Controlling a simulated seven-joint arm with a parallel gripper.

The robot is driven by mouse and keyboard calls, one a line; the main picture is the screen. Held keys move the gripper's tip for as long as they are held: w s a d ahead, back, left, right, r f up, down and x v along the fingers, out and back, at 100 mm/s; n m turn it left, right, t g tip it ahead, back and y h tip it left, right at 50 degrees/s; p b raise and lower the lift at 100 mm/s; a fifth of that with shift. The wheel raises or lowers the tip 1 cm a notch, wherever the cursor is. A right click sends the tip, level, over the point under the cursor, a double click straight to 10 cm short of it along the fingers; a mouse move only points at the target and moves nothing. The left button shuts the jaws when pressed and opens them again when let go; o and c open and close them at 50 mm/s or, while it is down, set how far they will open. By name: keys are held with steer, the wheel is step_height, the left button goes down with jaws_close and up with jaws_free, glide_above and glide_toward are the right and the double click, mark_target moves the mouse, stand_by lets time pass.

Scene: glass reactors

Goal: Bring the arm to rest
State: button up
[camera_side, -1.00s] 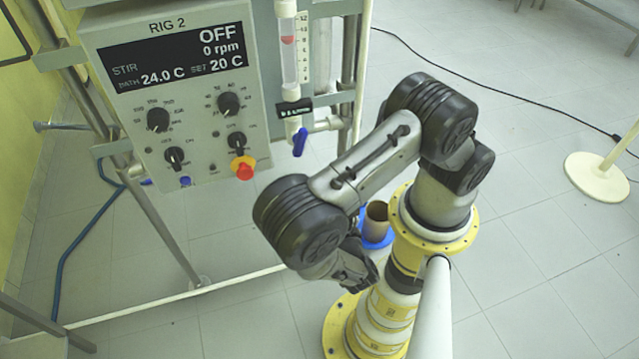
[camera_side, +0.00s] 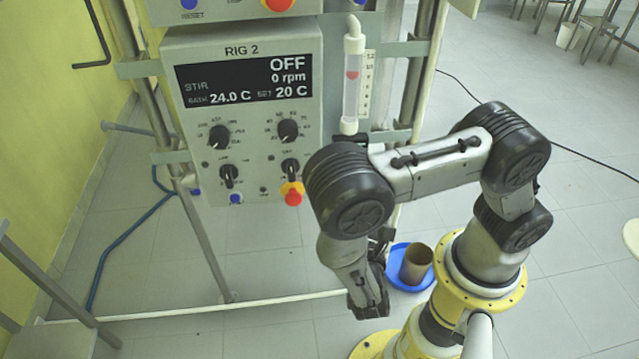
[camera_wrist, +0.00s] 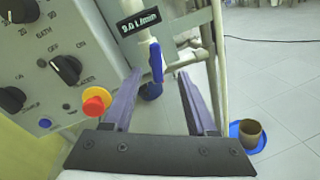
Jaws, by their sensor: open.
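My gripper (camera_side: 370,306) hangs low on the folded arm in the side view, in front of the rig and left of the yellow base. In the wrist view my gripper (camera_wrist: 160,98) shows two fingers spread apart with nothing between them. Beyond the fingers is a blue valve handle (camera_wrist: 156,62), with the rig's frame behind it. The control panel (camera_side: 245,110) reads RIG 2, STIR OFF, 0 rpm, bath 24.0 C, set 20 C. My gripper appears apart from the panel.
A brown cup (camera_side: 416,264) stands on a blue dish (camera_side: 398,279) close to my gripper and base. A flowmeter tube (camera_side: 352,85) is on the rig frame. A red button (camera_side: 293,197) projects from the panel. Tiled floor is open at right (camera_side: 585,270).

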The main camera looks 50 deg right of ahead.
steer(key=s+d+r+m+g+y, duration=0.2)
steer(key=s+d+r+m+g, duration=0.15)
steer(key=r+m+g, duration=0.4)
steer(key=s+d+r+m+g+y, duration=0.25)
steer(key=d+r+m+g, duration=0.2)
steer(key=r+m, duration=0.45)
steer(key=s+a+r+m+t+y, duration=0.3)
steer(key=a+r+t+y, duration=0.3)
steer(key=a+t+y, duration=0.1)
steer(key=shift+s+a+y, duration=0.25)
steer(key=shift+a+y, duration=0.2)
steer(key=shift+y, duration=0.8)
